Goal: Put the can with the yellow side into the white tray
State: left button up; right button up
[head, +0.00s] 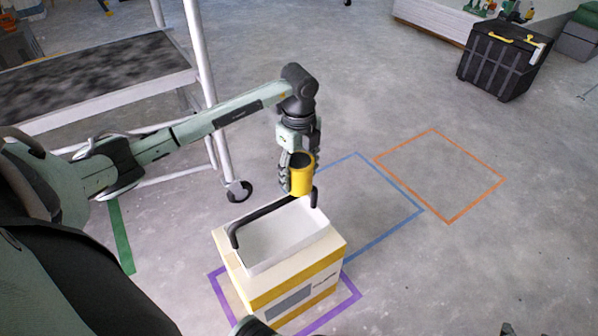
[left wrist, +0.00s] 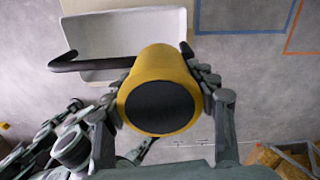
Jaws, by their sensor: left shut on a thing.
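The can with the yellow side (head: 302,178) has a dark end face and is held upright in my left gripper (head: 299,172), just beyond and above the far right end of the white tray. In the left wrist view the can (left wrist: 162,68) fills the space between the fingers (left wrist: 160,100), which touch it on both sides. The white tray (head: 275,247) sits on top of a cream and yellow box and looks empty. It also shows behind the can in the left wrist view (left wrist: 100,32). My right gripper is not clearly visible.
The cream and yellow box (head: 305,280) stands on the floor, with dark handles along the tray's ends. Purple, blue and orange tape outlines mark the floor. A wheeled cart (head: 95,75) stands at the left. A black case (head: 500,60) is far right. Floor between is clear.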

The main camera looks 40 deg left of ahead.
pick_arm(q)
jog(key=shift+f, duration=0.15)
jog(key=o, duration=1.4)
